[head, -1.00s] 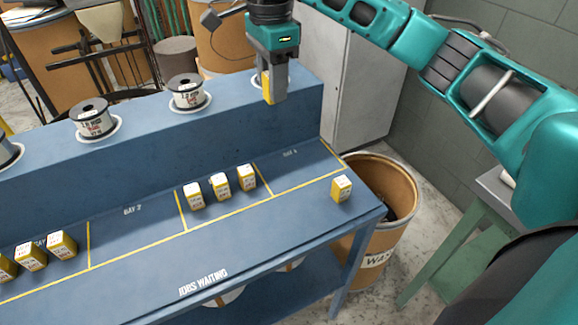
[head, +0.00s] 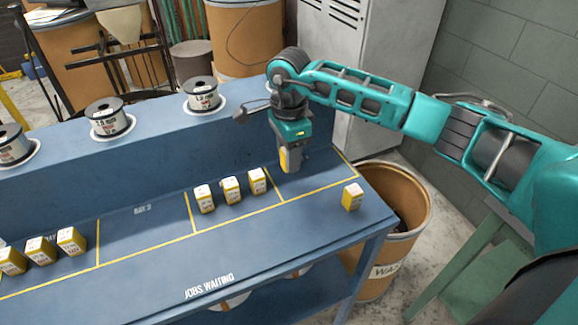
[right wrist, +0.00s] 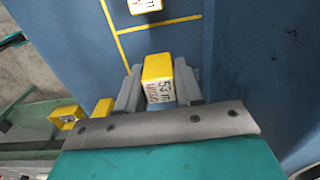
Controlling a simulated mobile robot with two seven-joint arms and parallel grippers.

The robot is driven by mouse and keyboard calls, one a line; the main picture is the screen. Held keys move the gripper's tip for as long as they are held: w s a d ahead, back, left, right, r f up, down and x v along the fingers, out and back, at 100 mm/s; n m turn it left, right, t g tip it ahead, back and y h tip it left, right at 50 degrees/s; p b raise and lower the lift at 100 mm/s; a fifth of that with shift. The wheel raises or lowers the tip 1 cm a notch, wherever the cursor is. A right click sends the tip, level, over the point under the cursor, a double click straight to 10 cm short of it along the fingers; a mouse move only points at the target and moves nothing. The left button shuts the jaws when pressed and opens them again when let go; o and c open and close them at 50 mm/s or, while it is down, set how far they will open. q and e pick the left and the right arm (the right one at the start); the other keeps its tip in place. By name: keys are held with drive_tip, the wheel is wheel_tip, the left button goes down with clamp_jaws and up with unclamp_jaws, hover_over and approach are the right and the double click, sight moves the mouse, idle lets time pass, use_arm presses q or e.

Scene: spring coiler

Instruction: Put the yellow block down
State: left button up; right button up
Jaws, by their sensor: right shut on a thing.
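In the head view the fingers largely cover the block, leaving a yellow strip in sight. I cannot tell whether its underside touches the bench. The right wrist view shows the block between the two fingers, with blue bench and yellow lines beyond. My left gripper is not in view.
Several yellow blocks stand in the bays, the nearest one (head: 257,181) just left of the gripper. Another block (head: 352,197) stands alone near the right front corner. Wire spools (head: 202,95) sit on the raised shelf behind. A waste drum (head: 408,235) stands beyond the right edge.

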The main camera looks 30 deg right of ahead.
drive_tip(key=shift+f, duration=1.9)
drive_tip(key=shift+f, duration=0.15)
drive_tip(key=o, duration=1)
drive_tip(key=shift+r, duration=0.35)
wheel_tip(320, 180, up, 12)
drive_tip(key=shift+f, duration=0.15)
drive_tip(key=shift+s, duration=0.1)
